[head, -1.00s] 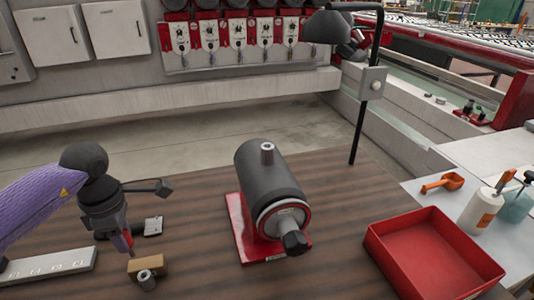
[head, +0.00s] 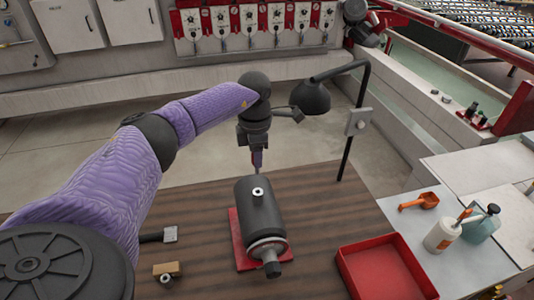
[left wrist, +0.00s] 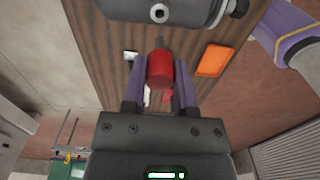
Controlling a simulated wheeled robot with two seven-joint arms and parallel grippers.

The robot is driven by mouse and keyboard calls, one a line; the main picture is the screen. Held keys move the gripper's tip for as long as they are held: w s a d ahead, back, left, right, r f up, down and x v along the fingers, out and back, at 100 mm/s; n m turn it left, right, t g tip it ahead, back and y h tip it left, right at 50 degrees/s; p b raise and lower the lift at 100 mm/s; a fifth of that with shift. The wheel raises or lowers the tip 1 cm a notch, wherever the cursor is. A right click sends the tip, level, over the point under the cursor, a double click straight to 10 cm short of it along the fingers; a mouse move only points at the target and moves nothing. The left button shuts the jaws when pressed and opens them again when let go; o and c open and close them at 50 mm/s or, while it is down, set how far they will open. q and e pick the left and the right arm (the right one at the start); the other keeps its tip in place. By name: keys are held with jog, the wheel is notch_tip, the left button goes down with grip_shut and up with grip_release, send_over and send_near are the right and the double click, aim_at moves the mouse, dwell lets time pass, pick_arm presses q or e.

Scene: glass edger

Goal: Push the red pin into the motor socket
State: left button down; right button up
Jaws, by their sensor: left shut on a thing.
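The motor (head: 259,212) is a dark grey cylinder on a red base, with a light metal socket ring (head: 257,191) on its top. My left gripper (head: 257,166) points down just beyond the motor, above and behind the socket in the head view. It is shut on the red pin (left wrist: 160,70), which shows between both fingers in the left wrist view. The motor (left wrist: 190,12) and its ring (left wrist: 158,13) show at the top edge there, apart from the pin. The pin is hard to make out in the head view. My right gripper is not seen.
A wooden block (head: 167,268) with a metal piece and a dark-handled tool (head: 160,236) lie left of the motor. A red tray (head: 390,268) is at the right. A lamp (head: 312,95) on a black pole stands behind the motor. Bottles (head: 443,235) stand farther right.

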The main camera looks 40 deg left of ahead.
aim_at(257, 172)
pick_arm(q)
jog(key=shift+r, duration=0.1)
dwell(0.3)
jog(key=shift+f+b, duration=0.7)
jog(key=shift+f, duration=0.1)
notch_tip(257, 172, down, 5)
jog(key=b, duration=0.3)
jog(key=shift+r, duration=0.2)
jog(key=shift+f+b, duration=1.95)
jog(key=shift+f, duration=0.3)
